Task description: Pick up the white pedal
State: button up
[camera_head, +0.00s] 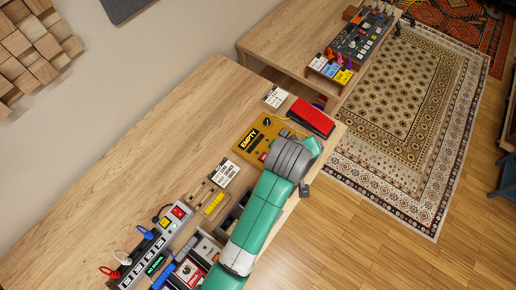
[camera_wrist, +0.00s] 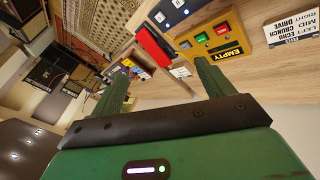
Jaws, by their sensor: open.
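A whitish pedal (camera_head: 207,248) sits among the pedals at the lower left of the wooden table in the head view. My arm passes close to its right and may hide part of that row. In the wrist view my gripper (camera_wrist: 162,70) is open, with two dark green fingers spread apart and nothing between them. It is tilted over the table's right end, near the yellow EMPTY unit (camera_wrist: 215,40). I cannot make out the whitish pedal in the wrist view.
A red pedal (camera_head: 312,117) stands at the table's right end beside the yellow unit. Label cards (camera_head: 224,173) and a power strip (camera_head: 150,248) with plugs lie leftward. The table's back (camera_head: 150,130) is bare. A second table (camera_head: 270,42) holds more pedals.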

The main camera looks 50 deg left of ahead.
jog(key=s+f+n+g+h, duration=0.1)
jog(key=s+f+n+g, duration=0.1)
jog(key=s+f, duration=0.3)
jog(key=s+f+n+g+h+b, duration=0.1)
jog(key=s+f+n+g, duration=0.1)
jog(key=s+f, duration=0.3)
jog(key=s+f+n+g+b, duration=0.1)
jog(key=s+f, duration=0.4)
jog(key=f, duration=0.6)
jog(key=shift+a+f+n+g+h, duration=0.1)
jog(key=shift+a+n+g+h, duration=0.3)
jog(key=shift+g, duration=0.3)
jog(key=shift+w+d+f+b, duration=0.15)
jog(key=shift+f+b, duration=0.25)
jog(key=shift+f, duration=1.5)
jog(key=shift+w+d+f+b, duration=0.15)
jog(key=shift+f+b, duration=0.25)
jog(key=shift+f, duration=1.5)
jog(key=c, duration=1.4)
